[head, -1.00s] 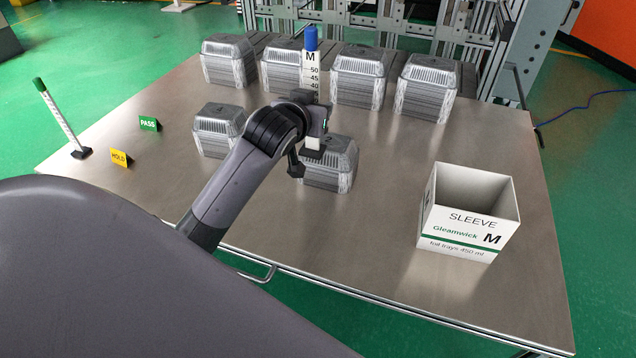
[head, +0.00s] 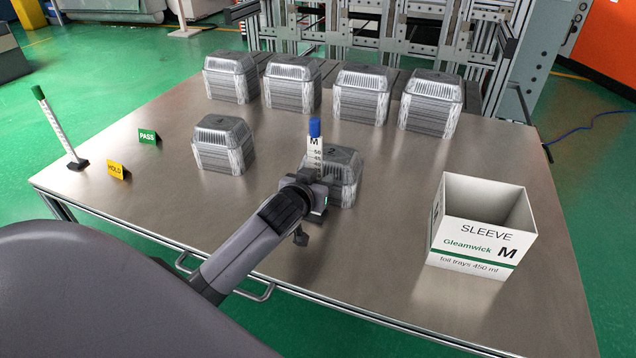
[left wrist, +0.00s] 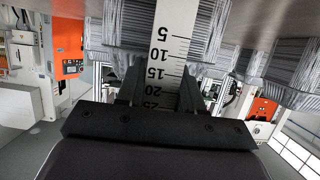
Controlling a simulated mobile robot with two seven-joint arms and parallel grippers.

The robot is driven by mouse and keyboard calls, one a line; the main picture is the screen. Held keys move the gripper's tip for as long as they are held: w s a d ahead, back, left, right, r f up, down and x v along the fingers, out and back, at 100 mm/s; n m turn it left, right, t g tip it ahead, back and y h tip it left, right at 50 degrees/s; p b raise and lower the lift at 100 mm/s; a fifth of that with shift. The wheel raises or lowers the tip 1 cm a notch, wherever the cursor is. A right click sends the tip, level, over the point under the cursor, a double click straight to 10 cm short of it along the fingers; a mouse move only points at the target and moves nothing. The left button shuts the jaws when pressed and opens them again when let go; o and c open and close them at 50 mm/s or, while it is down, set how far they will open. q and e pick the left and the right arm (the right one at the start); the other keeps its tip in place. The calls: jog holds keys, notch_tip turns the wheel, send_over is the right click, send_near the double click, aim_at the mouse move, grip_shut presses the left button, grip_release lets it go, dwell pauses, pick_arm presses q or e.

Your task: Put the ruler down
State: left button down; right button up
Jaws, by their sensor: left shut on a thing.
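A white ruler (head: 314,160) with a blue cap and an M mark stands roughly upright in the head view, in front of the near middle stack of foil trays (head: 345,182). My left gripper (head: 308,184) is shut on it, below its upper numbers. In the left wrist view the ruler (left wrist: 172,40) runs from between the fingers (left wrist: 160,88) toward the table. My right gripper is not in view.
A green-capped ruler (head: 58,125) stands at the left by the PASS (head: 149,137) and HOLD (head: 118,171) signs. More tray stacks line the back, one (head: 223,146) nearer. An open SLEEVE box (head: 470,247) is at right. The front-middle table (head: 375,255) is clear.

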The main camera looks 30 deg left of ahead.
pick_arm(q)
jog(key=c, duration=0.7)
grip_release()
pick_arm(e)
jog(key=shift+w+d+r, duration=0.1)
pick_arm(q)
jog(key=shift+r, duration=0.2)
jog(key=shift+s+d, duration=0.15)
jog(key=shift+s, duration=0.15)
jog(key=shift+p+v, duration=1.5)
jog(key=shift+v, duration=4.2)
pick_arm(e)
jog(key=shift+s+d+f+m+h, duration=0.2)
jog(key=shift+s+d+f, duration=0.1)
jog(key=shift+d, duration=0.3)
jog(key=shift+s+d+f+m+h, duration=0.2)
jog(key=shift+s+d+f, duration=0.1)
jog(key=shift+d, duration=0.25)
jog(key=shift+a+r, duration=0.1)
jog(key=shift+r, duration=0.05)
